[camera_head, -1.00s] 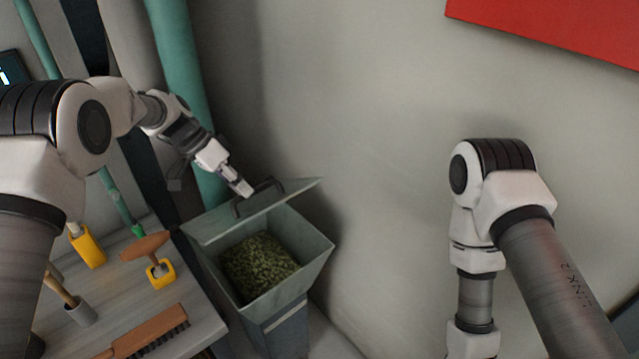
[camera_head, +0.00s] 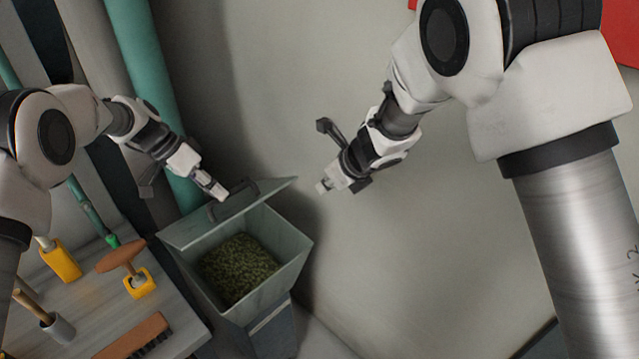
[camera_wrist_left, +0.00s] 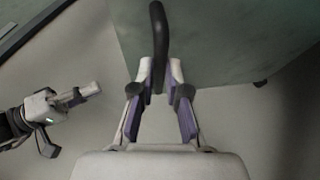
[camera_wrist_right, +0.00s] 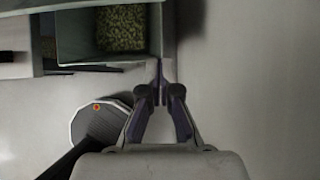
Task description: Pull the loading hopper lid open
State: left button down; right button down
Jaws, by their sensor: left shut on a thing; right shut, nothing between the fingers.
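The loading hopper (camera_head: 284,262) is a grey-green square bin holding green granular material (camera_head: 238,262). Its lid (camera_head: 190,232) is raised at the back edge, and the opening is uncovered. A dark curved handle (camera_head: 236,199) stands on the lid; it also shows in the left wrist view (camera_wrist_left: 159,35). My left gripper (camera_head: 222,194) is at the handle, with its fingers (camera_wrist_left: 160,75) on both sides of the bar, shut on it. My right gripper (camera_head: 322,187) is shut and empty, to the right of the lid's corner and apart from it. The hopper also shows in the right wrist view (camera_wrist_right: 72,42).
A workbench (camera_head: 85,310) left of the hopper bears a brown brush (camera_head: 133,338), a wooden-handled tool in a yellow holder (camera_head: 138,284), another yellow holder (camera_head: 62,262) and a grey cup (camera_head: 58,330). A green pipe (camera_head: 150,80) rises behind. The wall right of the hopper is bare.

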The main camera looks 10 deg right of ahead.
pick_arm(q)
jog(key=shift+w+a+f, duration=0.1)
jog(key=shift+f, duration=0.05)
pick_arm(e)
jog(key=w+a+f, duration=0.3)
jog(key=w+a, duration=0.1)
jog(key=w, duration=0.1)
jog(key=shift+w+f, duration=0.3)
jog(key=shift+w, duration=0.05)
jog(key=shift+a, duration=0.1)
